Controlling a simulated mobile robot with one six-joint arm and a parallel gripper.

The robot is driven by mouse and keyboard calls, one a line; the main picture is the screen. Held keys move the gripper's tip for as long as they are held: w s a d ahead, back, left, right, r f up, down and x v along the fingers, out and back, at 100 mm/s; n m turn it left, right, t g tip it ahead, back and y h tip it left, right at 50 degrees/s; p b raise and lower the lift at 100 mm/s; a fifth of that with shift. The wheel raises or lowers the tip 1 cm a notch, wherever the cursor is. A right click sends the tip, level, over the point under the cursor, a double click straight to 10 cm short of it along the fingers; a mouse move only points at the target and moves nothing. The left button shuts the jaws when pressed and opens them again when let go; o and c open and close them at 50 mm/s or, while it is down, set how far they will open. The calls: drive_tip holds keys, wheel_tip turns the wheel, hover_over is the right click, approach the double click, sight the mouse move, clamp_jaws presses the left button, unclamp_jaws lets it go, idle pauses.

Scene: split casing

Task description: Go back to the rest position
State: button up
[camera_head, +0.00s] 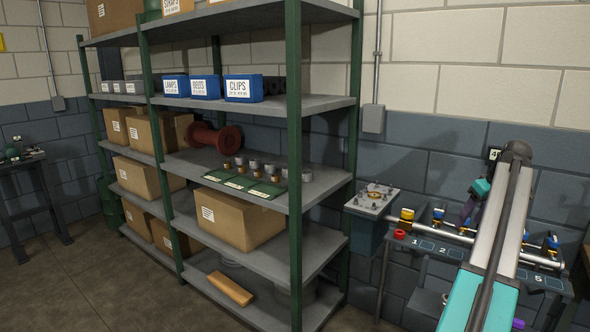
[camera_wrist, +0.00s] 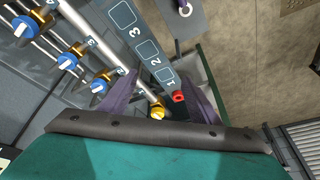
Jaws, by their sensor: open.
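My gripper (camera_wrist: 159,76) is open in the wrist view, with its two purple fingers spread apart. Nothing is held between them. Below and beyond the fingers is a panel strip (camera_wrist: 152,62) with numbered squares 1, 2 and 3. A small red cylinder (camera_wrist: 178,97) shows by square 1, near the right finger. A brass-coloured fitting (camera_wrist: 157,111) on the pipe shows between the fingers, close to the palm. In the head view my arm reaches over the numbered panel (camera_head: 452,252) at the right. The red cylinder (camera_head: 399,234) and a yellow-topped fitting (camera_head: 407,214) show at its left end.
Several blue-handled valves (camera_wrist: 72,57) line the pipe. A pedestal with a metal plate (camera_head: 373,198) stands left of the panel. A green-posted shelf (camera_head: 295,150) holds boxes, blue bins (camera_head: 243,88) and a red spool (camera_head: 214,138). The floor (camera_head: 70,285) at left is clear.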

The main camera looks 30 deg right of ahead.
drive_tip(key=w+a+f+n+g+y, duration=0.1)
drive_tip(key=w+a+f+n+y, duration=0.1)
drive_tip(key=w+a+f, duration=0.7)
drive_tip(key=w+a+f+n+g+y, duration=0.1)
drive_tip(key=w+a+f, duration=0.6)
drive_tip(key=w+f, duration=0.4)
drive_tip(key=w+a+f+n+g+y, duration=0.15)
drive_tip(key=w+a+f, duration=0.25)
drive_tip(key=a+f, duration=0.75)
drive_tip(key=w+a+f+n+g+y, duration=0.15)
drive_tip(key=w+a+f, duration=0.25)
drive_tip(key=a+f, duration=0.7)
drive_tip(key=s+a+f+n+g+h, duration=0.1)
drive_tip(key=s+a+f, duration=0.35)
drive_tip(key=a, duration=0.45)
drive_tip(key=s+a+f+g, duration=0.25)
drive_tip(key=a+f, duration=0.25)
drive_tip(key=a, duration=0.5)
drive_tip(key=s+a+f+n+h, duration=0.1)
drive_tip(key=s+a+f, duration=0.35)
drive_tip(key=a, duration=0.45)
drive_tip(key=s+a+f+m+h, duration=0.1)
drive_tip(key=s+a+f, duration=0.3)
drive_tip(key=s, duration=0.6)
drive_tip(key=s+a+f+m+g+h, duration=0.1)
drive_tip(key=s+f, duration=0.4)
drive_tip(key=s, duration=0.6)
drive_tip(key=shift+a+m+h, duration=0.6)
drive_tip(key=shift+a+m, duration=0.8)
